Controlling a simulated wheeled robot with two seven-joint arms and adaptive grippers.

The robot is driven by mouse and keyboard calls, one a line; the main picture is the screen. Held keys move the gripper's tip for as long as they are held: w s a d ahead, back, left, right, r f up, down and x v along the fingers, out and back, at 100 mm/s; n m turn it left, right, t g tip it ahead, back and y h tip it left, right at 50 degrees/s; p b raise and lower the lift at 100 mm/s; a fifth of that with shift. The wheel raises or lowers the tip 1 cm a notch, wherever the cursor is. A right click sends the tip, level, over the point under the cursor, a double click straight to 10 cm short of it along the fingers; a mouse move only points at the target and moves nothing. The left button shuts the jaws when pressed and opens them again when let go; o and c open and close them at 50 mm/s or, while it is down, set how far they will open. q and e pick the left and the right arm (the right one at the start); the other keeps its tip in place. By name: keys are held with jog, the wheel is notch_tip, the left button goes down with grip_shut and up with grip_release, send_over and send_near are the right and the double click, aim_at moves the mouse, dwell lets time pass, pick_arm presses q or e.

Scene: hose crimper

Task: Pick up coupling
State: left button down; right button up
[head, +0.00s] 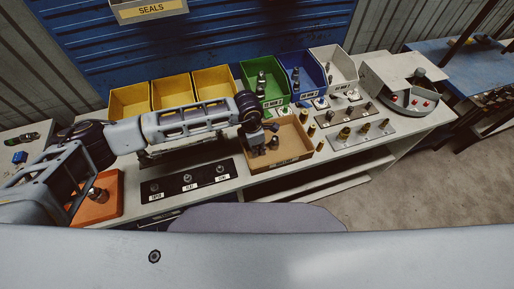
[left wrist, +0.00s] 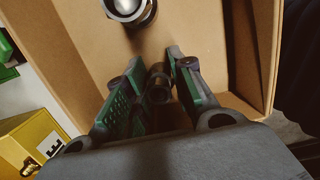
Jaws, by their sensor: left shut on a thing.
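My left gripper (head: 256,141) reaches down into an open brown cardboard box (head: 296,151) on the workbench. In the left wrist view my left gripper (left wrist: 156,68) has its green-padded fingers on both sides of a dark, round-ended coupling (left wrist: 158,80) and is shut on it. Much of this coupling is hidden by the fingers and the gripper body. Another metal coupling (left wrist: 130,8) with a bright round end stands in the box, apart from the fingers and cut by the frame's top edge. My right gripper is not in view.
Yellow bins (head: 172,94), a green bin (head: 263,79), a blue bin (head: 301,72) and a white bin (head: 334,66) line the bench's back. A grey plate with brass fittings (head: 345,132) lies right of the box. A black labelled plate (head: 172,187) and an orange tray (head: 104,209) lie left.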

pick_arm(q)
jog(key=shift+r+b, duration=1.15)
jog(key=shift+r, duration=3.85)
jog(key=shift+w, duration=0.1)
